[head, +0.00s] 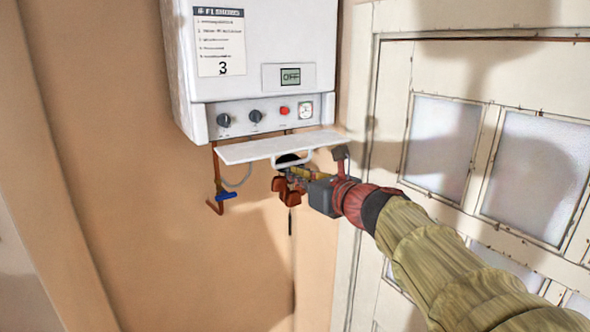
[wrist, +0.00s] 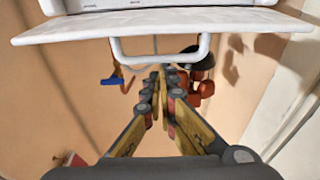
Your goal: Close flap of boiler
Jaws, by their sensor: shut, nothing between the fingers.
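The white boiler (head: 250,60) hangs on the wall, with its knobs, red button and dial uncovered. Its flap (head: 280,146) is hinged below this panel and sticks out towards me, roughly level. In the wrist view the flap (wrist: 70,32) spans the top, with a U-shaped handle (wrist: 160,58) on its near edge; the handle (head: 292,158) also shows in the head view. My gripper (head: 288,178) is under the flap, close to the handle. In the wrist view my gripper (wrist: 161,78) is shut and empty, its fingertips just below the handle. I cannot tell whether they touch it.
A pipe with a blue valve lever (head: 226,196) hangs below the boiler on the left. Dark and reddish fittings (wrist: 205,80) lie behind my fingers on the right. A white door with glass panes (head: 440,145) stands to the right.

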